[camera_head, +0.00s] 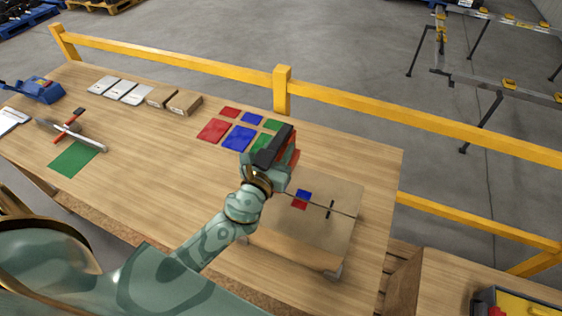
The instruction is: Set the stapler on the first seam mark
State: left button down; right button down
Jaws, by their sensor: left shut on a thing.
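My left gripper (272,160) is shut on a red and black item, which I take to be the stapler (293,154). It holds the item above the back left edge of a cardboard box (285,225). The fingers and the dark parts of the item are hard to tell apart. A thin dark seam runs across the box top. A blue patch (304,194) and a red patch (299,204) lie beside each other at the seam, and a short black mark (330,209) crosses it farther right. I cannot tell which is the first seam mark. My right gripper is out of view.
Red, blue and green squares lie behind the box, a blue one (239,138) among them. White and brown boxes (183,103), a green mat (77,157) and tools (70,134) are farther left. A yellow rail (190,63) runs behind the wooden table (150,190).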

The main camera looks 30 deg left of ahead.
aim_at(280, 158)
pick_arm(q)
jog(key=shift+w+f, duration=0.45)
jog(key=shift+w, duration=0.05)
jog(key=shift+w+a+f+b, duration=0.1)
jog(key=shift+w+f+b, duration=0.1)
jog(key=shift+f+b, duration=1.35)
jog(key=shift+f, duration=0.15)
jog(key=shift+f, duration=0.15)
jog(key=c, duration=0.9)
grip_release()
jog(key=shift+s, duration=0.1)
jog(key=s, duration=0.3)
jog(key=s+b, duration=0.1)
jog(key=s, duration=0.7)
jog(key=shift+d, duration=0.35)
jog(key=shift+s+b, duration=0.3)
jog(key=shift+s, duration=0.2)
